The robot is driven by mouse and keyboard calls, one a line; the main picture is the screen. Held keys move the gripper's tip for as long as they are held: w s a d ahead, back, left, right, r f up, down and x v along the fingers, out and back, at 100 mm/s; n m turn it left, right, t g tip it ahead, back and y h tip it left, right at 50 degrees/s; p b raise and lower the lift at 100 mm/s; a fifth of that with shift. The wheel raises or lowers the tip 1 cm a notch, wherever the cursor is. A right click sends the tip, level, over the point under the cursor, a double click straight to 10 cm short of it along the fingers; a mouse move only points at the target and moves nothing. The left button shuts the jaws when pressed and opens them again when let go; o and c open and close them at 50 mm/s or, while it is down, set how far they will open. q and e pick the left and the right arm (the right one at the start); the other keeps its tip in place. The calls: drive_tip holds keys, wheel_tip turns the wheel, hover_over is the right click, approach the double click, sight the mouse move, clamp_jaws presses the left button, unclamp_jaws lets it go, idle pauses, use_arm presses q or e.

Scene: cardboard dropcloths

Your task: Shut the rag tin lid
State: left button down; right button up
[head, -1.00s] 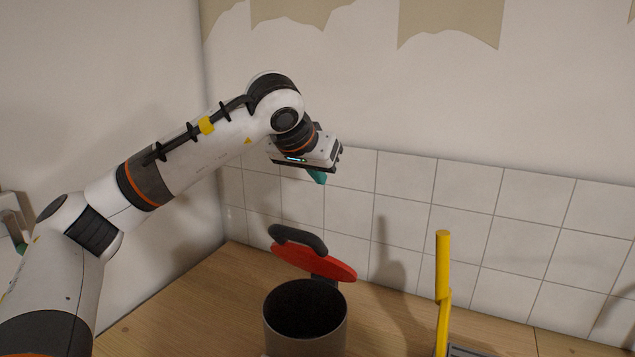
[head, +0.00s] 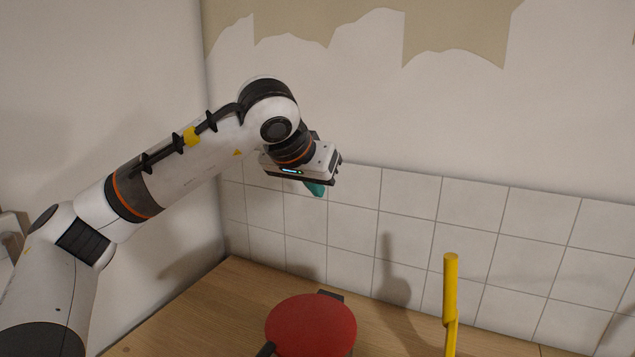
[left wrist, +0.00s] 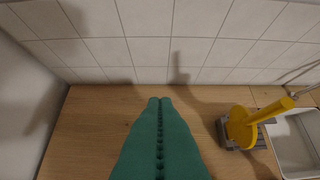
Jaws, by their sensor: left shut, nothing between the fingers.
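The red lid (head: 312,325) of the rag tin lies flat over the tin's mouth at the bottom of the head view. Its dark handle (head: 266,350) shows at the near left side and a dark hinge part (head: 331,295) at the back. The tin's body is almost wholly hidden below the lid and the frame edge. My left gripper (head: 317,192) is above and behind the lid, apart from it, in front of the tiled wall. Its teal fingers (left wrist: 160,101) are shut and empty in the left wrist view, where I cannot see the tin. My right gripper is out of view.
A yellow lever (head: 450,300) stands upright right of the tin; its yellow and grey base (left wrist: 241,130) shows in the left wrist view. A pale tray (left wrist: 293,148) lies at the far right there. Wooden worktop (left wrist: 90,130) is clear left of the fingers.

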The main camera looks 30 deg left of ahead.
use_arm(q)
drive_tip(key=s+f+b, duration=0.3)
drive_tip(key=s+f, duration=0.1)
drive_tip(key=s, duration=0.2)
drive_tip(key=shift+s+d, duration=0.25)
drive_tip(key=shift+d, duration=0.15)
drive_tip(key=shift+d, duration=0.1)
drive_tip(key=shift+f, duration=0.1)
